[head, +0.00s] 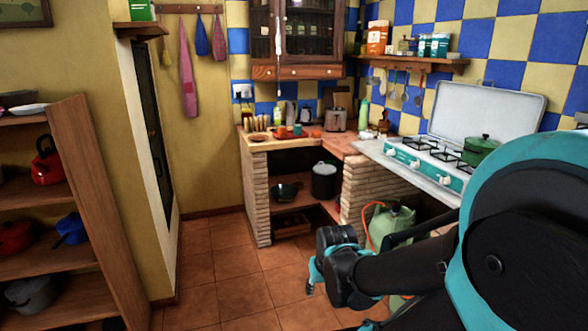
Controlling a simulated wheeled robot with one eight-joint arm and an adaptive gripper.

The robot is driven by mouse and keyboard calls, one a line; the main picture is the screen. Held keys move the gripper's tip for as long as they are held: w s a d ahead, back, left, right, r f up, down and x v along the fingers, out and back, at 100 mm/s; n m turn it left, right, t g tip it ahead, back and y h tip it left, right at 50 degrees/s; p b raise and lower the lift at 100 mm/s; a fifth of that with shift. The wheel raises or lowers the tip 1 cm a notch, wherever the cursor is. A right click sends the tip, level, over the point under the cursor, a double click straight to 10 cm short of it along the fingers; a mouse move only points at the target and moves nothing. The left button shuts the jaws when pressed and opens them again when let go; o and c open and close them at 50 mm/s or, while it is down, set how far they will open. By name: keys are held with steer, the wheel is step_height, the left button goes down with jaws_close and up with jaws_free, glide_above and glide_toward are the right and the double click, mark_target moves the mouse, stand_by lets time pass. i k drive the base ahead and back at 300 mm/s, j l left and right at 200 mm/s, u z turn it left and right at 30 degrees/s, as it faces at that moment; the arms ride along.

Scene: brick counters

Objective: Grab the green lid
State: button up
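A green pot (478,156) stands on the stove at the right, with a green lid (484,142) on top and a small knob on the lid. My arm comes in from the lower right and hides part of the area in front of the pot. My gripper (311,284) is at the lower middle, over the tiled floor, low and well to the left of the lid. It is small and dark here, and its fingers do not show clearly. Nothing can be made out in it.
The teal stove (425,163) with a raised white cover (487,112) sits on the right counter. A green gas bottle (392,222) stands below it. Wooden shelves (85,190) with pots are at the left. The tiled floor (215,260) between is clear.

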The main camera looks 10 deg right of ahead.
mark_target(483, 142)
steer(key=i+j+z, duration=0.1)
steer(key=i+z, duration=0.4)
steer(key=i+j+z, duration=0.25)
steer(key=z, duration=0.2)
steer(key=i+j+z, duration=0.5)
